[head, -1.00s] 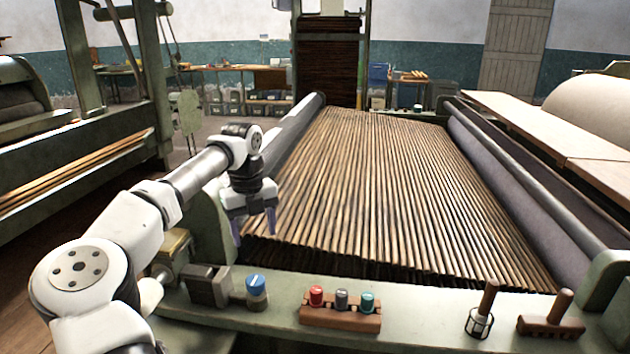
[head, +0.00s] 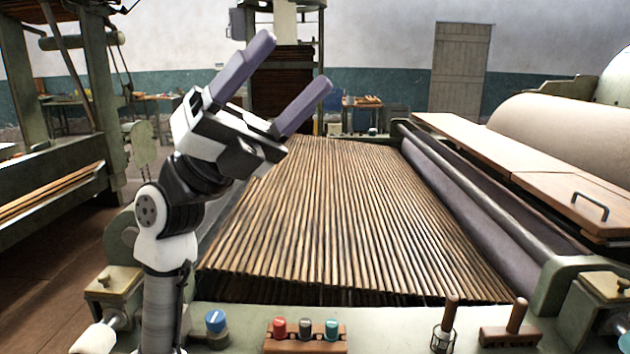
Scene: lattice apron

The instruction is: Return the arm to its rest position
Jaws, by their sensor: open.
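My gripper (head: 294,72) is raised at the left of the slatted apron, in front of the camera. Its two purple-grey fingers are spread apart, point up and to the right, and hold nothing. My white and black arm (head: 166,235) stands nearly upright below it, at the apron's front left corner. The gripper appears clear of the slats, though it overlaps the back of the scene in the picture.
The lattice apron (head: 320,220) of wooden slats fills the middle. On the front rail are a blue-topped knob (head: 215,325), a block with red, grey and teal knobs (head: 305,342), a wire cup with a wooden handle (head: 445,335) and a wooden-handled tool (head: 510,335). Rollers (head: 470,200) run along the right.

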